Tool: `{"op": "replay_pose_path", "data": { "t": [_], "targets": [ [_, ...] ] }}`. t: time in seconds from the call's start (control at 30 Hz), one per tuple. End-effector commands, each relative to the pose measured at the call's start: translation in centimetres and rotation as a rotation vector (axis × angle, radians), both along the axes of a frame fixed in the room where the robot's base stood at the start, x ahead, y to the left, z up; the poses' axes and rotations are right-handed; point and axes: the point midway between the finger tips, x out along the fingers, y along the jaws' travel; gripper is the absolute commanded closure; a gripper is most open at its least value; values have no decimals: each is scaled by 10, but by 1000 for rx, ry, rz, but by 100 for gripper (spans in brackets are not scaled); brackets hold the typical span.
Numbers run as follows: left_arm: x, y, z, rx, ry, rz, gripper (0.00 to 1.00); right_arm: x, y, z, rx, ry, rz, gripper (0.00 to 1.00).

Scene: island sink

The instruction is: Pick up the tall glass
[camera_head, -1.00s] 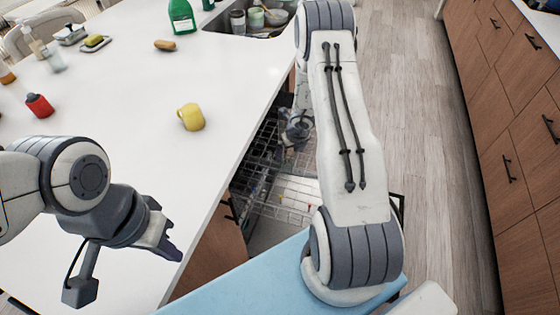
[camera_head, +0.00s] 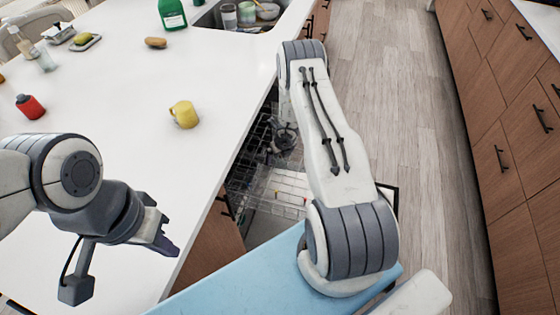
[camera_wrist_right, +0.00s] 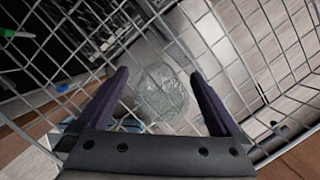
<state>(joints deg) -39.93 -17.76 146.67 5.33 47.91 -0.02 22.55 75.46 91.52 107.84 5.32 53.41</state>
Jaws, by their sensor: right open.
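A clear glass (camera_wrist_right: 162,92) shows in the right wrist view, between and beyond the fingertips of my right gripper (camera_wrist_right: 158,82). It stands among the wires of a rack, seen end-on, so its height is hard to judge. The right gripper is open, with a finger on either side of the picture of the glass; I cannot tell whether either touches it. In the head view the right gripper (camera_head: 283,138) is low in the dishwasher, small and partly hidden. My left gripper (camera_head: 166,236) hangs over the near counter edge, and its finger gap is unclear.
Wire dishwasher racks (camera_head: 250,180) surround the right gripper beside the white counter (camera_head: 110,115). A yellow mug (camera_head: 184,114), red bottle (camera_head: 30,106) and green bottle (camera_head: 172,14) stand on the counter. The sink (camera_head: 240,22) is at the back.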

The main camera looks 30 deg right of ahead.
Motion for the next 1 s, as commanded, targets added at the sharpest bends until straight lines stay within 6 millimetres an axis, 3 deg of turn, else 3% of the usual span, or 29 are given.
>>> {"op": "replay_pose_path", "data": {
  "t": [0.1,0.3,0.37,0.77,1.0],
  "targets": [
    [0,0,0,0,0,0,100,0,0,0,0,0,-1,4],
    [0,0,0,0,0,0,100,0,-1,0,0,-1,-1,80],
    [0,0,0,0,0,0,100,0,-1,1,0,-1,-1,100],
    [0,0,4,0,0,0,100,1,-1,11,-1,-3,-1,100],
    [0,0,25,0,0,0,100,1,-1,52,-1,-3,1,100]
  ]
}}
